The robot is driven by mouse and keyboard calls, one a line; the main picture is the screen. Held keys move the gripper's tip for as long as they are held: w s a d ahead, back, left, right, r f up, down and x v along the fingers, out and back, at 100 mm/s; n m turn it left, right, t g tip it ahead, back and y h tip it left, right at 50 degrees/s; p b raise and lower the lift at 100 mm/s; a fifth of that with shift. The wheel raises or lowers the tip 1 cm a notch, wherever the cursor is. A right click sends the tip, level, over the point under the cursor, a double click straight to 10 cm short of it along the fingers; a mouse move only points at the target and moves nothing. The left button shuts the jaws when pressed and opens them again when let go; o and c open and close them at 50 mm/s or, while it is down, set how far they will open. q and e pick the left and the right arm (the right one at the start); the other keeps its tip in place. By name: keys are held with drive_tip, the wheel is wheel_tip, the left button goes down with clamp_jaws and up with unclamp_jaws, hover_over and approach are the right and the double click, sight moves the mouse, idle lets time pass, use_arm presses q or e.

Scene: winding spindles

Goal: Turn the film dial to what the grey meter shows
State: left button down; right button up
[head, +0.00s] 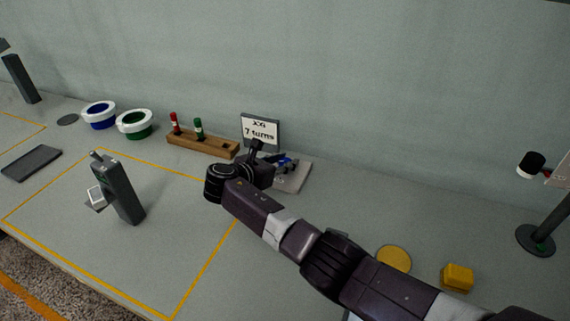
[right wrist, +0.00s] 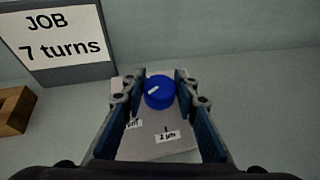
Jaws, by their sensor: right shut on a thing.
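The film dial is a blue knob (right wrist: 160,95) with a white pointer mark on its left part, slanting to the lower left. It sits on a pale plate (right wrist: 150,143) with a "2 µm" label and another label partly hidden by a finger. My right gripper (head: 284,162) is shut on the knob, one finger on each side. In the head view the gripper mostly covers the dial. No grey meter with a readable value shows; a dark grey upright device (head: 119,190) stands inside the yellow outline, but I cannot tell if it is the meter. My left gripper is out of view.
A "JOB 7 turns" sign (head: 260,130) stands behind the plate. Left of it are a wooden rack (head: 203,146) with red and green pegs and two white-rimmed bowls (head: 135,124). A yellow block (head: 457,277) and yellow disc (head: 394,259) lie beside my right arm.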

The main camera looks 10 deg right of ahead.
idle(0.4)
drive_tip(key=o, duration=1.2)
drive_tip(key=v, duration=1.2)
drive_tip(key=shift+w, duration=0.1)
drive_tip(key=shift+a, duration=0.1)
